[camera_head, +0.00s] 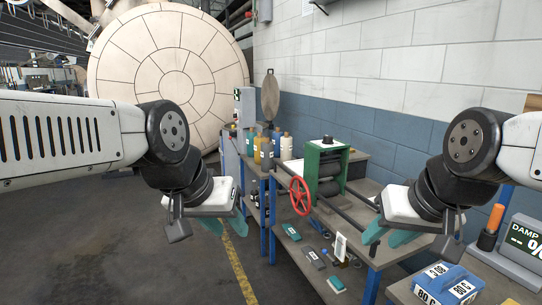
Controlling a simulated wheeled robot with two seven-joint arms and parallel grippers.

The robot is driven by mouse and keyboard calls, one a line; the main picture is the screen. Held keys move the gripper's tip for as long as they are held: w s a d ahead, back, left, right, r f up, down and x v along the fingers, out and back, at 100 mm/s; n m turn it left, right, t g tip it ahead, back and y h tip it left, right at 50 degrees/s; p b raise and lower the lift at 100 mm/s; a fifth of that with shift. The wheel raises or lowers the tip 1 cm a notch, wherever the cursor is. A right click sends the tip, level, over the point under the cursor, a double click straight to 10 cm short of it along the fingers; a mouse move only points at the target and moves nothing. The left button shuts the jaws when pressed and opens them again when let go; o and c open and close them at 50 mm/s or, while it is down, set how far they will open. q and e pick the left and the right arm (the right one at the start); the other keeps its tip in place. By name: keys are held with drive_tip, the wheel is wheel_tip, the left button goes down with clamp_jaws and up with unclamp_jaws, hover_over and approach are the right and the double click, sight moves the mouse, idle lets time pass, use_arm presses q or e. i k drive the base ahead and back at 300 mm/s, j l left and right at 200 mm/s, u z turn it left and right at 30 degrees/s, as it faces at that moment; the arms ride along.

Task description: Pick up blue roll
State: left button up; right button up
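I cannot make out a clear blue roll in this view. The nearest blue thing is a blue block (447,284) with white labels reading 80 C, low at the right on a grey surface. My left gripper (237,226) hangs over the floor left of the workbench, with a teal finger showing; its other finger is not clear. My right gripper (389,239) is over the front right of the bench, with its two teal fingers apart and nothing seen between them. Both grippers are clear of the blue block.
Bottles (266,150) stand behind. A grey display unit (523,245) and an orange-topped cylinder (491,228) are at the right. The left floor is free.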

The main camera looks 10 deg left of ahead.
sight(277, 134)
drive_tip(key=i+j+u, duration=0.25)
drive_tip(key=i+j, duration=0.15)
drive_tip(key=i+j+u, duration=0.3)
drive_tip(key=i, duration=0.35)
drive_tip(key=i+j+u, duration=0.1)
drive_tip(key=i+u, duration=0.15)
drive_tip(key=i, duration=0.3)
drive_tip(key=i+u, duration=0.3)
drive_tip(key=i, duration=0.25)
drive_tip(key=i+z, duration=0.2)
drive_tip(key=i, duration=0.25)
drive_tip(key=i+j+z, duration=0.2)
drive_tip(key=i, duration=0.25)
drive_tip(key=i+j+z, duration=0.2)
drive_tip(key=i, duration=0.25)
drive_tip(key=i+j+z, duration=0.2)
drive_tip(key=z, duration=0.3)
drive_tip(key=i+j+z, duration=0.6)
drive_tip(key=j+z, duration=0.15)
drive_tip(key=z, duration=0.2)
drive_tip(key=i+j+z, duration=0.1)
drive_tip(key=j+z, duration=0.65)
drive_tip(key=j, duration=0.25)
drive_tip(key=i+j+z, duration=0.1)
drive_tip(key=j+z, duration=0.2)
drive_tip(key=j, duration=0.25)
